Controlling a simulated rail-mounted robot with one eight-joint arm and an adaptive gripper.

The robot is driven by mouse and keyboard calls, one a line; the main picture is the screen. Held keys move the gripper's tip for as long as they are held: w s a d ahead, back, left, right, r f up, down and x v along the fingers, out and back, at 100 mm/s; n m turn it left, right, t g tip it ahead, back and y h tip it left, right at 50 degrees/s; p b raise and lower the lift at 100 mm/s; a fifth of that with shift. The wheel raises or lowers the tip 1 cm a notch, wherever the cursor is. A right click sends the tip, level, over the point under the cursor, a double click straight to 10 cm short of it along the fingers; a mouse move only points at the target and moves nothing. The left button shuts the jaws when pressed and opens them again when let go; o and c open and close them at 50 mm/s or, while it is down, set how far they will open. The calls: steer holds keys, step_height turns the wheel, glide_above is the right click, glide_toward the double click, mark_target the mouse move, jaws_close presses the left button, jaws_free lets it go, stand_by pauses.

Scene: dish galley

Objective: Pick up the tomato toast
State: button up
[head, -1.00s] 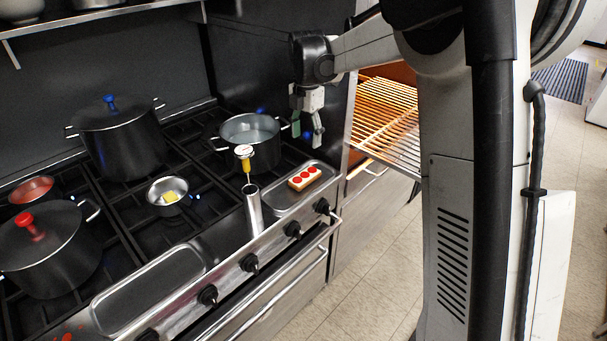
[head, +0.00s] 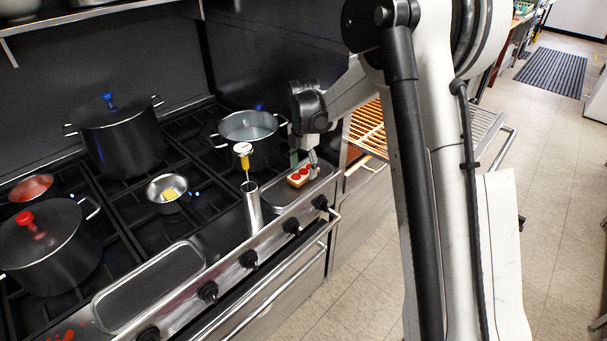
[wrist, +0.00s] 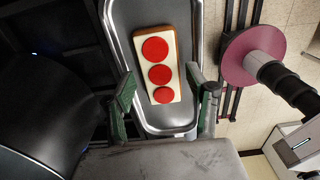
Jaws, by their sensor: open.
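The tomato toast (head: 299,178) is a rectangular slice with a pale topping and three red tomato rounds. It lies on a metal tray (head: 283,209) at the right front of the stove. It also shows in the wrist view (wrist: 158,66), lengthwise in the tray (wrist: 118,22). My gripper (head: 304,165) is just above the toast's far right end in the head view. In the wrist view my gripper (wrist: 163,97) is open, with one green-padded finger on each side of the toast's near end. Nothing is between the fingers' grip; whether they touch the toast cannot be told.
A pot of water (head: 250,127) stands close to the left of my gripper. A steel cylinder (head: 253,205) with a yellow-handled thermometer (head: 244,158) above it stands left of the tray. Stove knobs (head: 291,226) line the front. An empty tray (head: 150,287) lies front left.

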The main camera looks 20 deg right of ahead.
steer(key=shift+f, duration=0.65)
steer(key=shift+c, duration=0.6)
steer(key=c, duration=0.9)
steer(key=shift+r, duration=0.1)
